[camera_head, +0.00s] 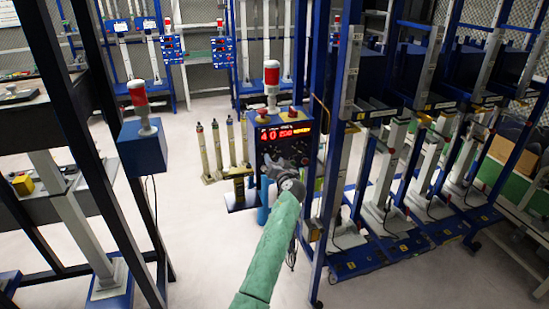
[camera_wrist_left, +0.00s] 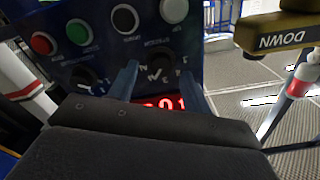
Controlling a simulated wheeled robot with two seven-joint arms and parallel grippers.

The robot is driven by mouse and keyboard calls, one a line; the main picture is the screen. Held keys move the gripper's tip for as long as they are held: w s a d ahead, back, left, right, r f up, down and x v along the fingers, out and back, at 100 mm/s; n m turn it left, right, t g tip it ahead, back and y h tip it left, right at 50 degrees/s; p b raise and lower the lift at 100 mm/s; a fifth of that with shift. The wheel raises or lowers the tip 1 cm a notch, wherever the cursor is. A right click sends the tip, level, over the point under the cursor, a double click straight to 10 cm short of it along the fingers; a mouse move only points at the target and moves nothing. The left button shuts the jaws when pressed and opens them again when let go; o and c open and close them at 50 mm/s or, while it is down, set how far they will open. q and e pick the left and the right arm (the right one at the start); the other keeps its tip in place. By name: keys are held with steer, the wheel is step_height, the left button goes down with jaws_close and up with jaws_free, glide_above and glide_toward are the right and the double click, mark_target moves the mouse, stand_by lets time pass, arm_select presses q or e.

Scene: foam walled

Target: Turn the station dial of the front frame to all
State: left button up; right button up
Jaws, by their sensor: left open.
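The front frame's blue control box (camera_head: 268,122) carries a lit red display (camera_head: 284,131) and a dark panel with knobs. My left gripper (camera_head: 288,183) is in front of the lower part of this panel and partly hides it. In the left wrist view its two blue fingers (camera_wrist_left: 158,78) are apart, one on each side of a dark dial (camera_wrist_left: 157,62) with pale marks around it. I cannot tell whether they touch it, nor read its setting. Another dark knob (camera_wrist_left: 84,76) sits to its left. My right gripper is not in view.
The panel also has a red button (camera_wrist_left: 43,43), a green button (camera_wrist_left: 79,32) and pale round buttons (camera_wrist_left: 125,18). An olive block marked DOWN (camera_wrist_left: 278,36) is close at the upper right. A blue upright (camera_head: 329,150) stands just right of the box. White floor lies open to the left.

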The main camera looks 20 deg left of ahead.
arm_select(q)
steer(key=shift+w+a, duration=0.3)
steer(key=shift+w, duration=0.05)
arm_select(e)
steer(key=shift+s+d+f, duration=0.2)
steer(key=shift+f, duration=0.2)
arm_select(q)
steer(key=c, duration=0.9)
steer(key=shift+c, duration=0.5)
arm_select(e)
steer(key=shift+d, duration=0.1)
